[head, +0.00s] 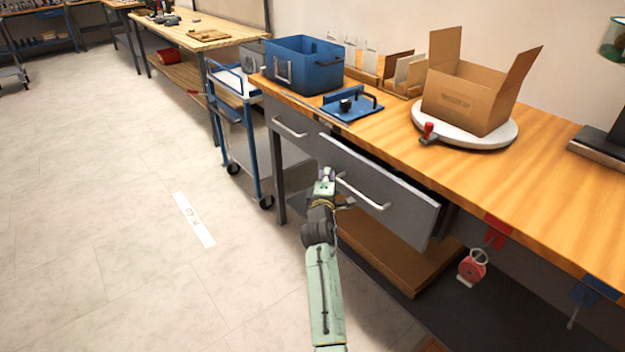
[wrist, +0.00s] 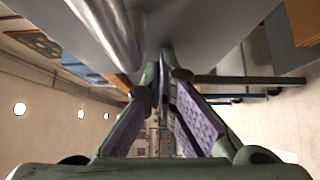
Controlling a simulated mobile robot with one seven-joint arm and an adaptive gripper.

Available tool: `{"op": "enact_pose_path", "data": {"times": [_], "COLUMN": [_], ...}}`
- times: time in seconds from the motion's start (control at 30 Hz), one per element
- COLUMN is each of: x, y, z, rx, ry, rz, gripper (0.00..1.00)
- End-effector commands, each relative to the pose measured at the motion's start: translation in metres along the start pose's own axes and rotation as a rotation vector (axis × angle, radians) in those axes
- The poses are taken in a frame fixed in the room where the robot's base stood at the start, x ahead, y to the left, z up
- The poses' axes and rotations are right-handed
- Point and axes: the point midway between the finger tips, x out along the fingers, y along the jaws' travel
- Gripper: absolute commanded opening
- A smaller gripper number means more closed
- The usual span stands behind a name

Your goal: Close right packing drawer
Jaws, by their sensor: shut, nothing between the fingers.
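The right packing drawer (head: 405,213) is a grey drawer under the wooden workbench. It stands partly out; its front sits forward of the bench frame. Its silver bar handle (head: 365,193) runs across the front. My gripper (head: 326,176) is at the left part of this drawer front, near the handle's left end. In the wrist view my gripper (wrist: 165,58) has its fingertips together, with nothing between them. The drawer face (wrist: 215,25) is close to the tips, and the handle (wrist: 118,32) is beside them, outside the fingers. I cannot tell whether the tips touch the face.
The left drawer (head: 293,128) looks shut. The bench top (head: 385,130) carries a blue bin (head: 305,68), a blue fixture (head: 352,106) and an open carton (head: 468,100) on a white turntable (head: 500,138). A blue cart (head: 235,95) stands left. The floor to the left is clear.

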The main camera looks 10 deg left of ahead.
Motion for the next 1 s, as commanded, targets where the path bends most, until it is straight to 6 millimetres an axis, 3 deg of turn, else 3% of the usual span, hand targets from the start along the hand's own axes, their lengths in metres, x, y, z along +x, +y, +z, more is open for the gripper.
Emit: {"op": "enact_pose_path", "data": {"times": [0.1,0.4,1.0], "x": [0.014,0.035,0.041], "y": [0.001,0.001,0.002], "z": [0.015,0.035,0.043], "rx": [-0.001,0.000,0.000], "ry": [-0.004,-0.001,-0.004], "rz": [0.000,0.000,0.003], "gripper": [0.00,0.00,0.00]}}
